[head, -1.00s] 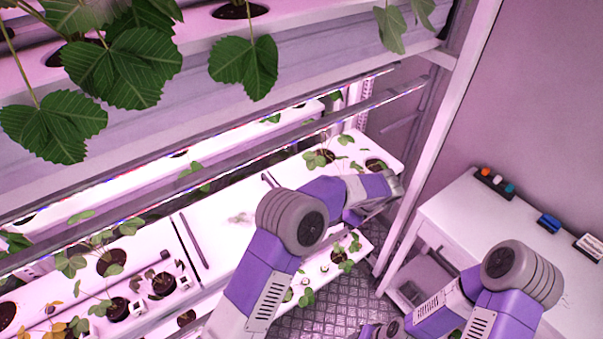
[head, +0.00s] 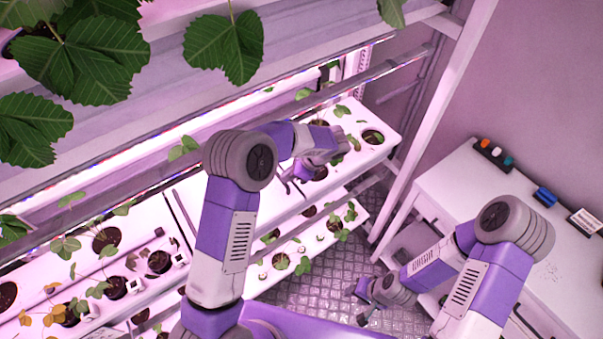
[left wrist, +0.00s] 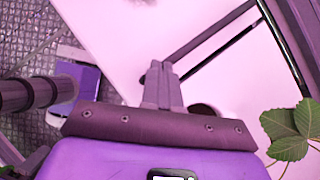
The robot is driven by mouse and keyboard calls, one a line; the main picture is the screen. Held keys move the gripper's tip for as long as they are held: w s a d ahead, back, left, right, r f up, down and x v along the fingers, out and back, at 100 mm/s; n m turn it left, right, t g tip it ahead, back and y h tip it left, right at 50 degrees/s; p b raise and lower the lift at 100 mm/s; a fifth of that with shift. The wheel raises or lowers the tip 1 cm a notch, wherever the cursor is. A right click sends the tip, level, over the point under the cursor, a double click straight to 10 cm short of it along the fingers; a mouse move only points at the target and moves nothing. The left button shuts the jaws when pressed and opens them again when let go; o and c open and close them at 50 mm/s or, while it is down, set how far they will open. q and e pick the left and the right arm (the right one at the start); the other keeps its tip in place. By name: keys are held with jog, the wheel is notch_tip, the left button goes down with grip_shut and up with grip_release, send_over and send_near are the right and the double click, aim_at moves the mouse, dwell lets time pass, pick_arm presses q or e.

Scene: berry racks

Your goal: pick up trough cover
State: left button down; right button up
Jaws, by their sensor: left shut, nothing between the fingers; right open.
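A plain white panel, which looks like the trough cover (head: 185,195), lies on the middle rack shelf with a dark strip along its left end. My left arm hides much of it in the head view. My left gripper (head: 287,182) is over the shelf, near the panel's right part. In the left wrist view the left fingers (left wrist: 163,78) are shut and empty, pointing at a white surface (left wrist: 125,35) with dark bars on it. I cannot tell whether they touch it. My right gripper (head: 358,303) is open and low over the floor, away from the rack.
Planting holes with seedlings (head: 372,137) flank the panel. A lower shelf (head: 345,215) holds small plants. Big leaves (head: 225,47) hang from the upper shelf (head: 300,55). A white bench (head: 470,185) stands at the right. Floor (head: 318,270) shows between rack and bench.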

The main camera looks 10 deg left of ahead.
pick_arm(q)
jog(key=shift+d+f+b, duration=0.1)
jog(key=shift+f+b, duration=0.2)
jog(key=shift+f, duration=0.15)
jog(key=shift+s+f, duration=0.15)
jog(key=shift+f, duration=0.1)
jog(key=shift+d, duration=0.9)
jog(key=shift+r+p, duration=0.4)
jog(key=shift+r, duration=0.1)
jog(key=shift+w+r, duration=0.2)
jog(key=shift+w, duration=0.05)
